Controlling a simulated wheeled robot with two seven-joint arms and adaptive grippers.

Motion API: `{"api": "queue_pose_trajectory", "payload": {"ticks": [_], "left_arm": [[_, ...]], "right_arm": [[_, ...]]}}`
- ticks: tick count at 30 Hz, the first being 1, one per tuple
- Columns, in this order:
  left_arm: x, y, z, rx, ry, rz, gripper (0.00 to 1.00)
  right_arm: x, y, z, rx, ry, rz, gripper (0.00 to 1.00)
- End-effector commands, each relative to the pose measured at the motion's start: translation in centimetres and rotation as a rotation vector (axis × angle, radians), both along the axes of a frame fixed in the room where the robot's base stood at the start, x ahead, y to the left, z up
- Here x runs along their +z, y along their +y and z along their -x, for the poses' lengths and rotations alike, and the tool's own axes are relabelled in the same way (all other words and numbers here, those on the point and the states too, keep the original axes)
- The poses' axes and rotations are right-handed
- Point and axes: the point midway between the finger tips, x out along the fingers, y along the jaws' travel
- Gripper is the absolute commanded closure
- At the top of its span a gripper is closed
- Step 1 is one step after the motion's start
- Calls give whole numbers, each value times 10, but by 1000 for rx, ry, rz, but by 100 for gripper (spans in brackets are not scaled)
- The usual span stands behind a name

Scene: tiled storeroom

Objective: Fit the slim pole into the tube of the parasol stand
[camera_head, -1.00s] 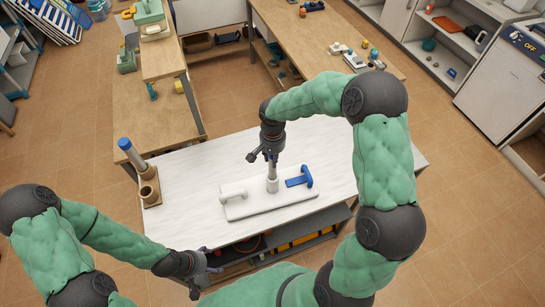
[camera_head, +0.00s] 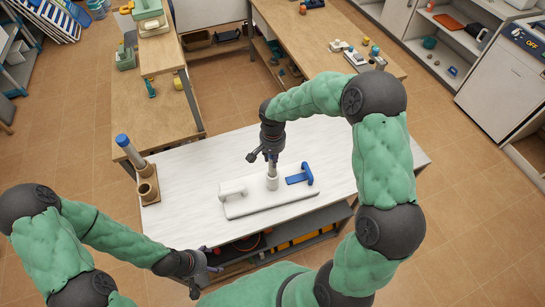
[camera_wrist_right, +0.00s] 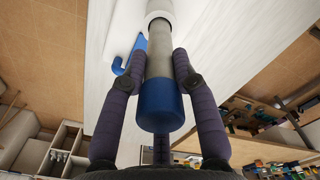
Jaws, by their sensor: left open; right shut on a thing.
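The slim pole (camera_wrist_right: 160,60), grey with a blue end (camera_wrist_right: 160,105), is held between the fingers of my right gripper (camera_head: 267,156). It stands about upright, and its far end goes into the white tube (camera_head: 272,182) of the parasol stand; how deep is hidden. In the right wrist view the tube's rim (camera_wrist_right: 159,8) surrounds the pole. The stand's white base (camera_head: 270,202) lies on the table, with a white handle (camera_head: 233,191) and a blue lever (camera_head: 300,178). My left gripper (camera_head: 212,262) is open and empty by the table's front edge.
A brown holder (camera_head: 150,197) at the white table's (camera_head: 200,175) left end has an open cup and a thicker pole with a blue top (camera_head: 123,140). The table's right part is clear. A shelf (camera_head: 290,243) with orange things is beneath. Wooden benches (camera_head: 300,40) stand behind.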

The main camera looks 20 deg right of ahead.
Motion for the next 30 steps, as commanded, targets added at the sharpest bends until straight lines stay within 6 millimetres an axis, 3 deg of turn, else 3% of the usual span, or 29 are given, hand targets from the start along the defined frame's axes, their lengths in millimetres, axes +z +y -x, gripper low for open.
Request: {"api": "queue_pose_trajectory", "payload": {"ticks": [1, 2, 4, 5, 17, 23, 30], "left_arm": [[-2, 0, 0, 0, 0, 0, 22], [-1, 0, 0, 0, 0, 0, 22], [-1, 0, 0, 0, 0, 0, 22], [-1, 0, 0, 0, 0, 0, 22], [-1, 0, 0, 0, 0, 0, 22], [-1, 0, 0, 0, 0, 0, 22], [-1, 0, 0, 0, 0, 0, 22]], "right_arm": [[-2, 0, 0, 0, -1, 1, 100], [-1, 0, 0, 0, -1, 1, 65], [-1, 0, 0, 0, -1, 1, 45], [-1, 0, 0, 0, -1, 1, 43], [4, 0, -1, 0, -1, 0, 43], [33, 0, -1, -1, -5, 0, 43], [81, 0, -1, -1, -4, 1, 43]]}}
